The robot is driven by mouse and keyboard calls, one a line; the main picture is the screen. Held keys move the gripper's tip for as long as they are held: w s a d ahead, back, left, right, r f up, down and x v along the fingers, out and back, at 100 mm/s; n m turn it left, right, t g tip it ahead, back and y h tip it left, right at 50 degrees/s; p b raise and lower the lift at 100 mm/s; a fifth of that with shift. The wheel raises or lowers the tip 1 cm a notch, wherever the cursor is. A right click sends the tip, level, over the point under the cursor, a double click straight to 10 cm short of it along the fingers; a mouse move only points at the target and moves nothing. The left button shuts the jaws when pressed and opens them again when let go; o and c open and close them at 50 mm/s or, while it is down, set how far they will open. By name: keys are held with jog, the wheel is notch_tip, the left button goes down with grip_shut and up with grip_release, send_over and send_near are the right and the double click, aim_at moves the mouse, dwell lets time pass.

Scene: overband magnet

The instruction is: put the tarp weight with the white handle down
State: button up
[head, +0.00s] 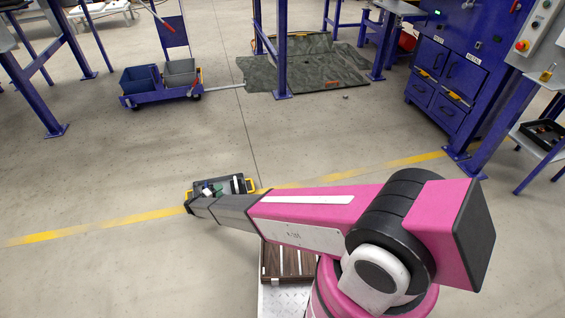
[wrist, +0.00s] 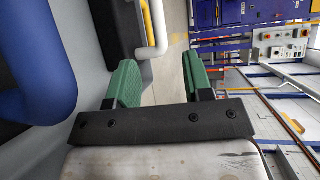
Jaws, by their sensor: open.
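In the wrist view a white handle (wrist: 153,32), shaped as a bent bar, stands beside a dark block (wrist: 115,28), which appears to be the tarp weight. My gripper (wrist: 160,62) has two green-padded fingers set wide apart. The white handle lies just past the fingertips, between them in the picture; I see no finger closed on it. In the head view my gripper (head: 212,190) is small and partly hidden by my arm, at a dark tray (head: 232,181) with yellow handles. Small white and green patches show there, too small to tell apart.
A dark green tarp (head: 262,78) lies on the floor at the back, with an orange-red item (head: 332,83) on it. A blue cart (head: 150,98) with bins stands left of it. Blue cabinets (head: 445,80) stand right.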

jog(key=w+d+r+n+t+y, duration=0.2)
jog(key=w+d+r+n+y, duration=0.1)
jog(key=w+r, duration=0.3)
jog(key=w+d+r+n+t+y, duration=0.1)
jog(key=w+d+r+n+y, duration=0.25)
jog(key=r, duration=0.55)
jog(key=w+d+r+n+y, duration=0.3)
jog(key=d+r+n+y, duration=0.55)
jog(key=r, duration=0.45)
jog(key=s+d+r+n+g+h, duration=0.1)
jog(key=s+d+r+n+g, duration=0.3)
jog(key=s+d, duration=0.6)
jog(key=s+d+r+n+g+h, duration=0.1)
jog(key=s+d+r+n+g, duration=0.3)
jog(key=s+d+r, duration=0.3)
jog(key=s+d+r+n+g+h, duration=0.1)
jog(key=s+d+r+n+g, duration=0.4)
jog(key=s+d, duration=0.8)
jog(key=d+r+g, duration=0.1)
jog(key=d, duration=0.5)
jog(key=shift+s+d+r+h, duration=0.25)
jog(key=shift+s+d+h, duration=0.05)
jog(key=shift+s+d, duration=0.1)
